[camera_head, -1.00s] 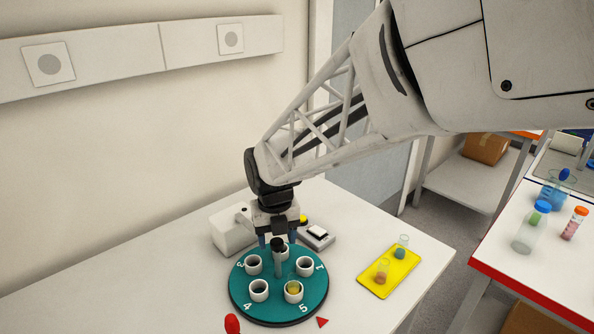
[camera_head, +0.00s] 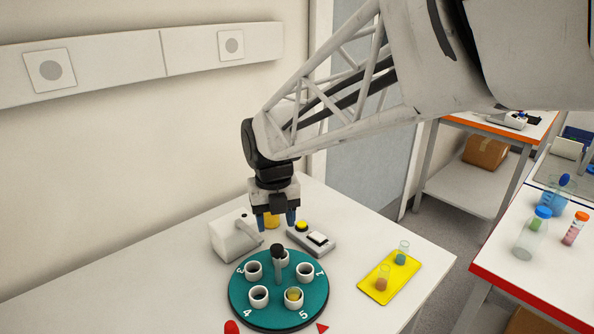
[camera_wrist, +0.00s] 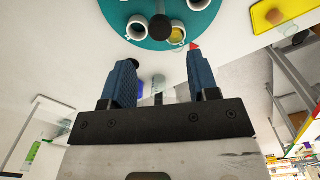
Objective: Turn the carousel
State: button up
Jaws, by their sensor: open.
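The teal round carousel (camera_head: 275,312) lies on the white table, with white cups around it and the numbers 3, 4, 5 and 1 readable. The cup by the 5 (camera_head: 293,299) has something yellow in it; the other cups I can see into look empty. A grey post with a dark knob (camera_head: 279,252) stands at its middle. My gripper (camera_head: 275,222) is open and empty, above and behind the knob, apart from it. In the wrist view the carousel (camera_wrist: 196,18) and knob lie beyond my open fingers (camera_wrist: 160,66).
A red triangle (camera_head: 322,328) lies at the carousel's front right edge, near the 5. A white device (camera_head: 232,238) and a small box with a yellow button (camera_head: 312,240) stand behind. A yellow tray (camera_head: 374,287) with two small vials lies right. Bare table lies left.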

jog(key=shift+d+f, duration=0.1)
jog(key=c, duration=0.5)
jog(key=shift+w+d+f+m, duration=0.25)
jog(key=shift+d+f+m, duration=0.1)
jog(key=shift+m, duration=0.65)
jog(key=c, duration=0.4)
jog(key=d+f+m, duration=0.1)
jog(key=m, duration=0.2)
jog(key=w+d+f+m+g+y, duration=0.1)
jog(key=m, duration=0.2)
jog(key=d+f+m+y, duration=0.1)
jog(key=m, duration=0.2)
jog(key=shift+w+d+f+g, duration=0.2)
jog(key=shift+w+d+g, duration=0.05)
jog(key=shift+w+g, duration=0.15)
grip_shut()
jog(key=w+d+f+m+y, duration=0.3)
jog(key=d+m, duration=0.3)
jog(key=m, duration=0.7)
jog(key=w+d+f+m+y, duration=0.3)
jog(key=d+m, duration=0.3)
jog(key=m, duration=0.8)
jog(key=shift+w+f+t+y, duration=0.3)
jog(key=shift+w+y, duration=0.1)
jog(key=shift+y, duration=0.3)
